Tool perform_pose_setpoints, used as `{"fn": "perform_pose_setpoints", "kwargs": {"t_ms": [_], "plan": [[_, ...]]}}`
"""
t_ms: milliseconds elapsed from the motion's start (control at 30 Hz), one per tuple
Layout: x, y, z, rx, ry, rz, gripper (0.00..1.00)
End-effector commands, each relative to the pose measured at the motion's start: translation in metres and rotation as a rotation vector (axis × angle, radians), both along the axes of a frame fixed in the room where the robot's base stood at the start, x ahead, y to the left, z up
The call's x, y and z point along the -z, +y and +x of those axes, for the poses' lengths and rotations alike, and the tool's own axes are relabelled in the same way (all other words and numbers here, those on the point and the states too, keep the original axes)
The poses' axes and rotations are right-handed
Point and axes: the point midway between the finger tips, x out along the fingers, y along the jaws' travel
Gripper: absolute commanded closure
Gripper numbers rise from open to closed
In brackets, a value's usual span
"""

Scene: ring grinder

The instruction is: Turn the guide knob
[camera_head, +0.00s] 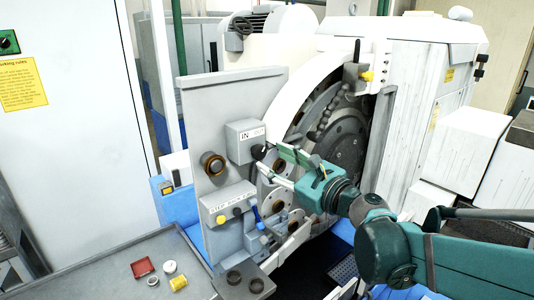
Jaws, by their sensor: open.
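My teal gripper (266,157) is in front of the machine's open side, its fingers apart and pointing left. A small dark knob (258,152) shows beside the fingertips, at the lower right of a grey box (244,140) marked "IN" and "OUT". I cannot tell whether the fingers touch it or stand around it. A round brown-rimmed knob (212,163) sticks out of the grey upright panel (228,95), left of my gripper and apart from it. No label shows which one is the guide knob. The gripper hides part of the machine behind it.
Below is a control box (228,205) with yellow and black buttons and a blue-handled lever (256,216). A grey table (115,268) at lower left holds a red tray (142,268) and a yellow spool (178,283). The white machine housing (420,90) stands at the right.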

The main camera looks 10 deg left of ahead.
Motion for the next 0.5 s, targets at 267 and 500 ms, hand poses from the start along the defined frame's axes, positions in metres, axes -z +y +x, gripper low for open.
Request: {"fn": "perform_pose_setpoints", "kwargs": {"t_ms": [267,500], "plan": [[0.0,0.02,0.02,-0.001,0.0,0.0,0.58],[0.0,0.035,0.035,-0.001,0.0,0.0,0.58]]}}
